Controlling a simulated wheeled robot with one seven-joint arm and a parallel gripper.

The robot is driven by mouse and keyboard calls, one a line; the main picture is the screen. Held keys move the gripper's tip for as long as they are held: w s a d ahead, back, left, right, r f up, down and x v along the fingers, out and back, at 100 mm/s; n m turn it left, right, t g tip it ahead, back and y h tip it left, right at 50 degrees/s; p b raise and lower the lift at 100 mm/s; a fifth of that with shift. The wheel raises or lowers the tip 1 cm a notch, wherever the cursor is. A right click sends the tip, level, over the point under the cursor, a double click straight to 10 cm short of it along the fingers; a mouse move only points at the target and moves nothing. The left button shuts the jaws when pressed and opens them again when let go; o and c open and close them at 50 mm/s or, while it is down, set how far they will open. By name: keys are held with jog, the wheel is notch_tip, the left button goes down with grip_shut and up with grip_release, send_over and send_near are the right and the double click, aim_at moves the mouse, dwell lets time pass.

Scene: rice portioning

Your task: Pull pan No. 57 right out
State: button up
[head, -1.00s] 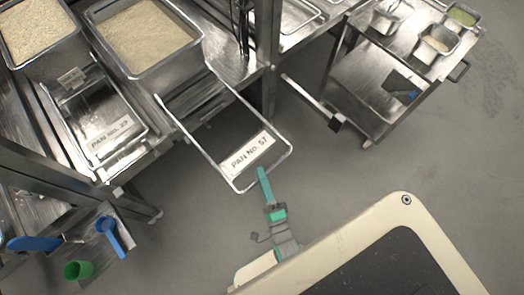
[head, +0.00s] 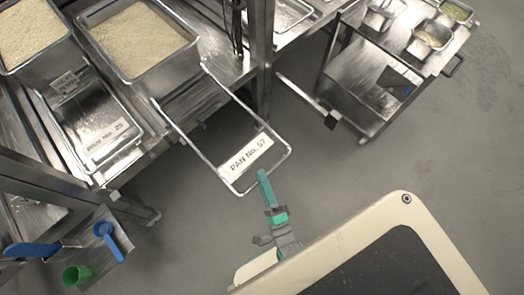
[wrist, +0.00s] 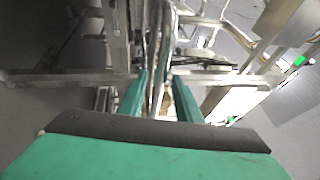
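Pan No. 57 (head: 150,68) is a deep steel pan of pale rice on the steel shelf at the upper left of the head view. A long wire pull handle (head: 180,136) reaches from it over the floor, with a white "PAN No. 57" label (head: 247,155) near its outer end. My green gripper (head: 262,176) is at the handle's outer bar. In the wrist view the gripper (wrist: 159,76) has its two green fingers on either side of metal bars, and it looks shut on the handle. The exact contact is hard to see.
Another rice pan (head: 30,35) stands to the left, with its own labelled tray-like front (head: 92,120). A steel post (head: 260,65) rises right of pan No. 57. A steel cart (head: 365,95) with small containers stands at the upper right.

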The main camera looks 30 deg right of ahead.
jog(key=v, duration=1.1)
jog(key=shift+w, duration=0.15)
jog(key=a+r+n+g+y, duration=0.3)
jog(key=a+r+n, duration=0.8)
jog(key=n, duration=0.9)
jog(key=shift+a+r+n+g, duration=0.3)
jog(key=shift+a+r+g, duration=0.05)
jog(key=shift+r+g, duration=0.4)
jog(key=shift+s, duration=0.2)
